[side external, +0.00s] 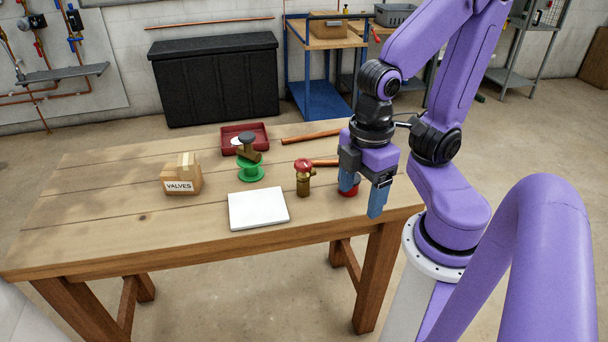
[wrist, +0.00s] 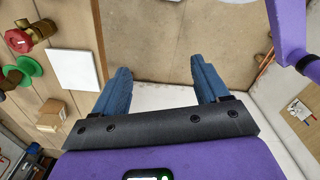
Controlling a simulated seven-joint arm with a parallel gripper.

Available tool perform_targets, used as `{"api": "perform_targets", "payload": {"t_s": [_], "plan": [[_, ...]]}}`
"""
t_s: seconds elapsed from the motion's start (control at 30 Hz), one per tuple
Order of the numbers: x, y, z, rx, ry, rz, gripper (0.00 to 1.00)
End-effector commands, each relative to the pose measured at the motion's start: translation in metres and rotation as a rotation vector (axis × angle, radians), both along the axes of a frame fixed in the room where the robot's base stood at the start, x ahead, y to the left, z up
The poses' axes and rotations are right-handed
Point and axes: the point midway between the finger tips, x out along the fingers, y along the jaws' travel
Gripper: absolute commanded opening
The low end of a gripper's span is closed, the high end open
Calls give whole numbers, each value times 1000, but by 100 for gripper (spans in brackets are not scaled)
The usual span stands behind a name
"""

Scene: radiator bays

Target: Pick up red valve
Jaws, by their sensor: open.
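The red valve (side external: 303,178), a brass body with a red round handle, stands upright on the wooden table, left of my gripper. It also shows at the left edge of the wrist view (wrist: 20,40). My gripper (side external: 362,198) points down near the table's right end, with its blue fingers apart and empty. In the wrist view the gripper (wrist: 160,70) has only floor between its fingers, with the table edge to its left. A red round thing (side external: 347,192) beside the fingers is partly hidden by them.
A white square plate (side external: 258,208) lies left of the valve. A red tray (side external: 262,135), a cardboard box (side external: 178,187) and copper pipes (side external: 310,136) are also on the table. The table's left front is clear.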

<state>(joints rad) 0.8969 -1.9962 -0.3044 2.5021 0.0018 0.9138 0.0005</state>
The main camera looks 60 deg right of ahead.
Motion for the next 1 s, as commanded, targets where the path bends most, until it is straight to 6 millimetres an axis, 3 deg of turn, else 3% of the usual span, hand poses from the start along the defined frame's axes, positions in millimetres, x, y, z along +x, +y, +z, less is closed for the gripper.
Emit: {"api": "perform_targets", "payload": {"t_s": [0.3,0.47,1.0], "plan": [[1,0,-1,-4,0,1,68],[11,-3,-12,-96,-4,31,68],[95,-29,-83,-794,-32,389,68]]}}
